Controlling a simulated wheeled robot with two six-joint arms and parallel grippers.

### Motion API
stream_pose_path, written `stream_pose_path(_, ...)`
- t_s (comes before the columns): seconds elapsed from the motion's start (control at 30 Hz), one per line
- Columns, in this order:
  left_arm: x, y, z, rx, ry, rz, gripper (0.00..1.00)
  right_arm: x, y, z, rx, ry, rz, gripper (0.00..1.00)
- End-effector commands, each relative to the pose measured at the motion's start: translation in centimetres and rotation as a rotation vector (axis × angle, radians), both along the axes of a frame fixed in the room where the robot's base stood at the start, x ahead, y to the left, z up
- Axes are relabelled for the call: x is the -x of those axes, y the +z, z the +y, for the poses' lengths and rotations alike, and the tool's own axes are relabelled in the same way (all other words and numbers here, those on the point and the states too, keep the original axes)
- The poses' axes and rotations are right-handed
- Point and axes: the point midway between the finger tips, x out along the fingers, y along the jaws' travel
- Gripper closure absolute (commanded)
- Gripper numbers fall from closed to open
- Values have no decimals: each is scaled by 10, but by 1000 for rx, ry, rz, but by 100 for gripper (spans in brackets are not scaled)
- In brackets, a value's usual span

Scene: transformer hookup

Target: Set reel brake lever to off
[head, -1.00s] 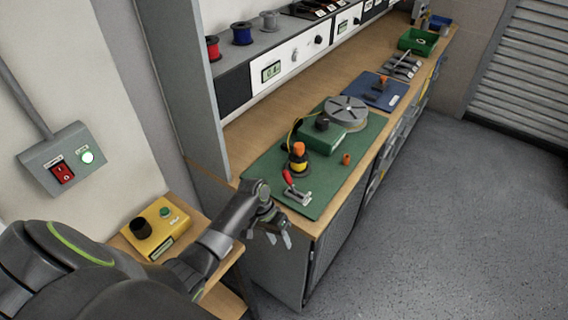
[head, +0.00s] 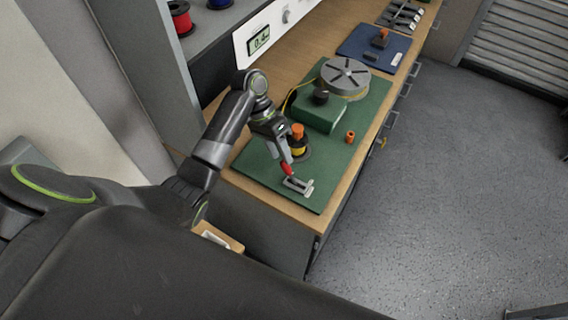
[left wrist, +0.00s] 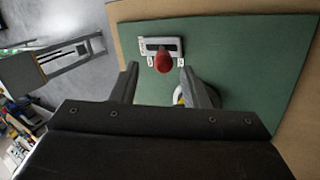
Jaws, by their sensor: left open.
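The reel brake lever has a red handle (head: 287,168) on a small grey slotted plate (head: 299,186) at the near end of the green mat. My left gripper (head: 286,156) is open just above and beside the red handle. In the left wrist view the red handle (left wrist: 164,63) lies between and just beyond the two spread fingertips (left wrist: 157,73), with the slotted plate (left wrist: 168,45) behind it. I cannot tell whether a finger touches the handle. The plate's labels are too small to read. My right gripper is not in view.
A yellow and black spool with an orange top (head: 299,141) stands close beside the gripper. A green box (head: 319,114) with a black knob and a grey reel disc (head: 345,75) are farther back. A small orange cap (head: 350,136) lies on the green mat (head: 330,165).

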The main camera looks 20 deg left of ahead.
Motion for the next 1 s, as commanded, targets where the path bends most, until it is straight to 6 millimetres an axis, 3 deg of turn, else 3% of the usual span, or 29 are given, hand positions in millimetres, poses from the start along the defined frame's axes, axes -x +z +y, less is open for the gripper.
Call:
stream_pose_path(0.03, 1, -12, -3, 0, 0, 0, 59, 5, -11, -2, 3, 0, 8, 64)
stream_pose_path(0.13, 3, -23, -8, 1, 1, 1, 59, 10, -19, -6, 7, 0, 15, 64)
stream_pose_path(0.3, 6, -37, -17, 0, 1, 0, 59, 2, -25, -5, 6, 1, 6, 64)
stream_pose_path(0.47, 7, -43, -20, -1, 1, -1, 59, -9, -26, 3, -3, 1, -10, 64)
stream_pose_path(0.7, 8, -43, -20, -2, 2, 0, 59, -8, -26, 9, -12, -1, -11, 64)
stream_pose_path(1.0, 7, -43, -20, -2, 2, 0, 98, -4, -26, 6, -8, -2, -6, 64)
